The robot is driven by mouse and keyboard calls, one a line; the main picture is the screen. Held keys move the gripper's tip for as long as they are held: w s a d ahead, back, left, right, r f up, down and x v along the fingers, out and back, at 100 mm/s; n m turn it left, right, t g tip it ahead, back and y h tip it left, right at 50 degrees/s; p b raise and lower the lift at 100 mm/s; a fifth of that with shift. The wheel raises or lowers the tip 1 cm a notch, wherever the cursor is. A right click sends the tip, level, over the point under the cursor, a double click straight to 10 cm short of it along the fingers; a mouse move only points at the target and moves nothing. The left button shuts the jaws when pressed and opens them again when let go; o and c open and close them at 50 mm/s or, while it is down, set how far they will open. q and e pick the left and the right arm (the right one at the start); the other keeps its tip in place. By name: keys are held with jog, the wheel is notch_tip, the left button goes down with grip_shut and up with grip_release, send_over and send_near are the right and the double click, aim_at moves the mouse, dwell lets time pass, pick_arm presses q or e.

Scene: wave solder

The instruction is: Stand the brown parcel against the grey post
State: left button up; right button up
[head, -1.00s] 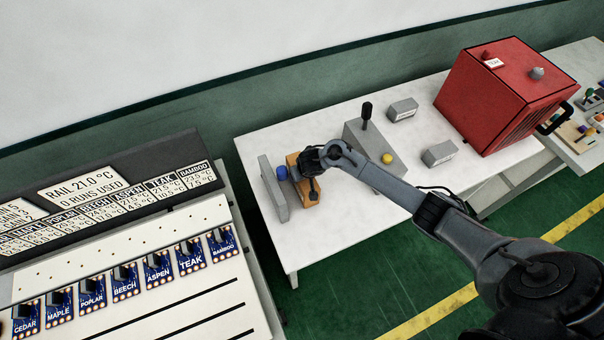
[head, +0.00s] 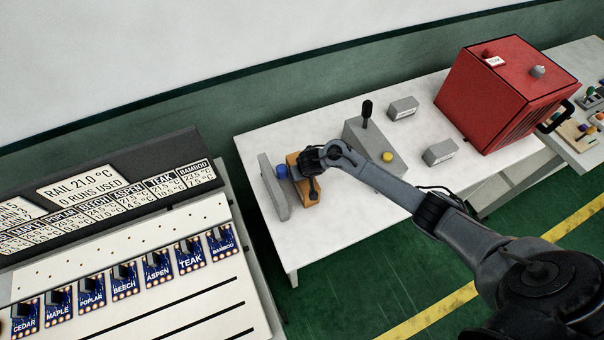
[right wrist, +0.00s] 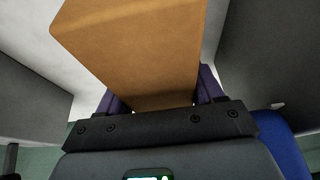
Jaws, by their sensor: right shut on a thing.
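The brown parcel (head: 309,193) is an orange-brown box at the left end of the white table. It fills the upper middle of the right wrist view (right wrist: 145,45). My right gripper (head: 309,163) is over it, with its fingers on both sides, shut on it. The grey post (head: 273,187) appears to be the upright grey slab just left of the parcel. A blue round part (head: 282,172) sits between slab and parcel. Whether the parcel touches either, or the table, I cannot tell. My left gripper is not in view.
A grey box (head: 374,148) with a black lever and yellow button stands right of the parcel. Two small grey blocks (head: 403,108) (head: 440,152) and a red cabinet (head: 500,95) are farther right. The table's front left (head: 300,235) is clear.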

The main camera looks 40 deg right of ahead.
jog(key=o, duration=1.3)
jog(key=shift+o, duration=1.2)
jog(key=shift+f, duration=0.15)
jog(key=shift+s+a+r, duration=0.1)
jog(key=shift+s+r, duration=0.05)
jog(key=shift+r, duration=0.45)
jog(key=p+v, duration=0.4)
jog(key=v, duration=0.5)
jog(key=shift+s+r+p, duration=0.1)
jog(key=shift+r+p, duration=0.2)
jog(key=shift+p, duration=0.1)
